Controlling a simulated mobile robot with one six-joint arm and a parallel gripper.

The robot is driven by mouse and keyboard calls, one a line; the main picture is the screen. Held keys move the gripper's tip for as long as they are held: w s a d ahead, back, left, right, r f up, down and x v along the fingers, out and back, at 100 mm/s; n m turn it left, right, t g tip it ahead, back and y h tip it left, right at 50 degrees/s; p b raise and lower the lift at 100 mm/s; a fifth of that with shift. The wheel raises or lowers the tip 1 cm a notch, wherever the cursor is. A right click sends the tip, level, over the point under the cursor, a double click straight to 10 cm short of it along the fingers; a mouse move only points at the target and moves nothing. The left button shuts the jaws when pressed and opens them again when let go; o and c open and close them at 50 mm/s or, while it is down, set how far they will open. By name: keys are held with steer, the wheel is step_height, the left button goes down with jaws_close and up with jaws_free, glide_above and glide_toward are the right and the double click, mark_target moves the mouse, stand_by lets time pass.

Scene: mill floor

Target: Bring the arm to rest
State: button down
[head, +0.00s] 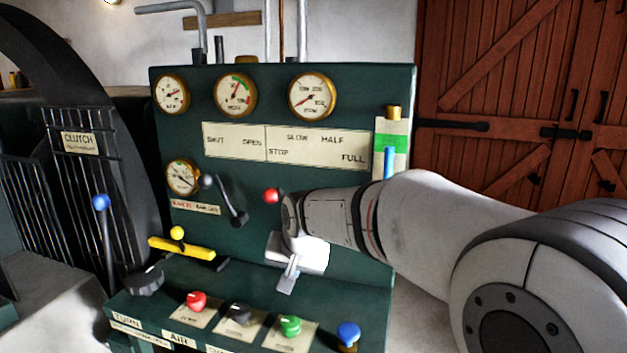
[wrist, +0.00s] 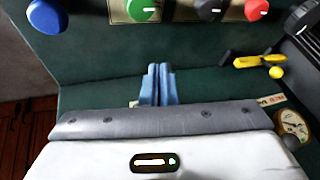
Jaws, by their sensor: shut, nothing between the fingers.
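My gripper (head: 287,281) hangs in front of the green control panel (head: 340,140), above its lower ledge with the knobs. In the wrist view my gripper (wrist: 157,84) shows its two blue-grey fingers side by side, closed together with nothing between them. My arm reaches in from the right and hides part of the panel's right side. In the head view a red ball knob (head: 271,196) shows just left of my wrist; what it is attached to is hidden.
The ledge carries a red knob (head: 196,301), a black knob (head: 239,313), a green knob (head: 290,326) and a blue knob (head: 348,334). A black lever (head: 226,200) and a yellow handle (head: 181,247) stick out left of my gripper. A blue-topped clutch lever (head: 101,203) stands farther left.

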steer(key=s+d+r+n+g+h+p, duration=0.1)
steer(key=s+d+p, duration=0.6)
steer(key=s+d, duration=1.2)
steer(key=s+r+g+h, duration=0.1)
steer(key=s+r, duration=0.1)
steer(key=s, duration=0.2)
steer(key=shift+s+d+g+p, duration=0.2)
steer(key=shift+d+g+p, duration=0.1)
steer(key=shift+p, duration=0.1)
